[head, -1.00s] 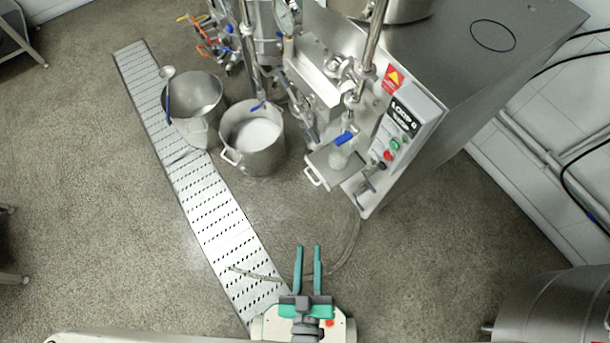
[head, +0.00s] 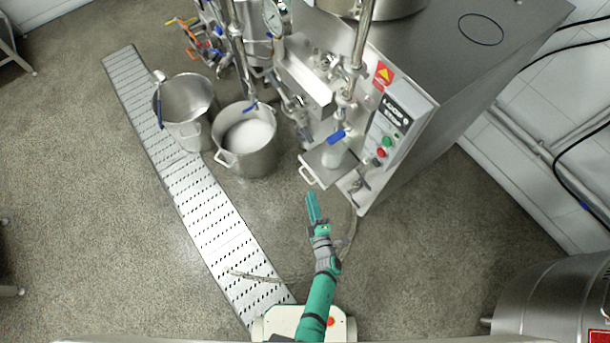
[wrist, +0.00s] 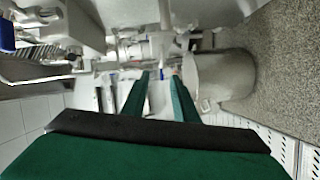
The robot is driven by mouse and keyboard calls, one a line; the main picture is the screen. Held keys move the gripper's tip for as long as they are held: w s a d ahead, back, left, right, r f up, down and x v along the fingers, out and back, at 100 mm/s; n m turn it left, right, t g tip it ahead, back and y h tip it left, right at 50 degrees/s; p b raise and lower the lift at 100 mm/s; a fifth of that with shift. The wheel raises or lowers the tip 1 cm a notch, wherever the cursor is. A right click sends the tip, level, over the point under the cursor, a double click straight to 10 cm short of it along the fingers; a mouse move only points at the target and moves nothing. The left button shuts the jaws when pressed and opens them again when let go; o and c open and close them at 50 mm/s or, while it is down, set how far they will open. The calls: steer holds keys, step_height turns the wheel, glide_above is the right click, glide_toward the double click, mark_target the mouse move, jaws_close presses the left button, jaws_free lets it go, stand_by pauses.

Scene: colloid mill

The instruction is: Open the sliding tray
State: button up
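The sliding tray (head: 322,168) is a small steel tray low on the front of the colloid mill (head: 420,130). Its pale loop handle (head: 307,175) faces left and outward. I cannot clearly make out the handle in that view.
A steel pot with white contents (head: 246,138) stands left of the tray, with another steel pot (head: 186,105) beyond it. A perforated floor drain (head: 205,200) runs diagonally on the left. A hose lies near the mill's base. The floor around my base is mostly clear.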

mark_target(304, 175)
steer(key=x, duration=1.1)
steer(key=shift+w+a+f, duration=0.15)
steer(key=shift+w+f, duration=0.05)
steer(key=shift+w, duration=0.15)
steer(key=shift+s, duration=0.1)
jaws_close()
